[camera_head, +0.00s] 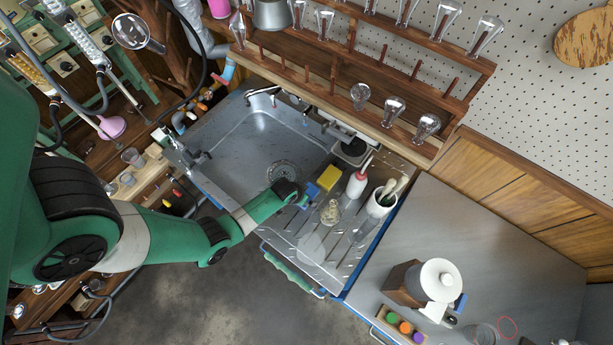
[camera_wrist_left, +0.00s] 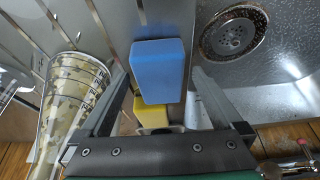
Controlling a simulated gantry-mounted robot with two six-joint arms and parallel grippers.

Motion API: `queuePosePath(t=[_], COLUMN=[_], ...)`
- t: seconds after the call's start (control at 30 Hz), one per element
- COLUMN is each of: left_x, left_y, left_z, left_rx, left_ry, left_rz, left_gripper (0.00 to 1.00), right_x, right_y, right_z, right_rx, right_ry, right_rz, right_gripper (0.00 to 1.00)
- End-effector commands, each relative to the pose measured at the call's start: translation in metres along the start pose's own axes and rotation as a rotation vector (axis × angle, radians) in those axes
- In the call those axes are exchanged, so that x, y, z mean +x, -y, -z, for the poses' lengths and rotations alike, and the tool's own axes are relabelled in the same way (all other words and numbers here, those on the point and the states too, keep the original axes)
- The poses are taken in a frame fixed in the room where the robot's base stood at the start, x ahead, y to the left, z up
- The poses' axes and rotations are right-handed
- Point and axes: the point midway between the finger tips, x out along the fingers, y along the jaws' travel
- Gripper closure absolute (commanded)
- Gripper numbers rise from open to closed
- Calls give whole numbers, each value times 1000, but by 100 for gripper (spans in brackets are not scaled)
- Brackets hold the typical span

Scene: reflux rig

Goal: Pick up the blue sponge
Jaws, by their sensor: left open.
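The blue sponge (camera_head: 313,190) is on the ribbed metal drainboard beside the sink, next to a yellow sponge (camera_head: 328,178). My left gripper (camera_head: 305,197) is right at the blue sponge. In the left wrist view, the blue sponge (camera_wrist_left: 160,62) stands between the two open fingers of my left gripper (camera_wrist_left: 160,74), with a gap on each side. The yellow sponge (camera_wrist_left: 152,117) shows partly behind the blue one. My right gripper is not in view.
The sink basin (camera_head: 235,140) and its drain (camera_wrist_left: 234,36) lie beside the sponges. A patterned cup-like vessel (camera_wrist_left: 72,98) stands close to one finger. A red-topped white bottle (camera_head: 356,184) and a white holder with brushes (camera_head: 380,204) stand nearby on the drainboard.

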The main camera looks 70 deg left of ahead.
Motion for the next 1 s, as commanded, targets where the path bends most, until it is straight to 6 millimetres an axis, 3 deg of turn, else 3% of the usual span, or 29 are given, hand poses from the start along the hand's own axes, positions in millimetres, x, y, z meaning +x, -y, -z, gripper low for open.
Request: queuePosePath(t=[0.07,0.27,0.73,1.0], left_x=[9,8,8,7], left_y=[0,0,0,0], left_z=[0,1,0,1], left_rx=[0,0,0,0], left_ry=[0,-2,-1,-1], left_rz=[0,0,0,0], left_gripper=[0,0,81,82], right_x=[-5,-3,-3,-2], right_y=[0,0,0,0], right_z=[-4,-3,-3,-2], right_rx=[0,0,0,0], right_ry=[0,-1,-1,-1], right_rz=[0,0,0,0], right_gripper=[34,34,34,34])
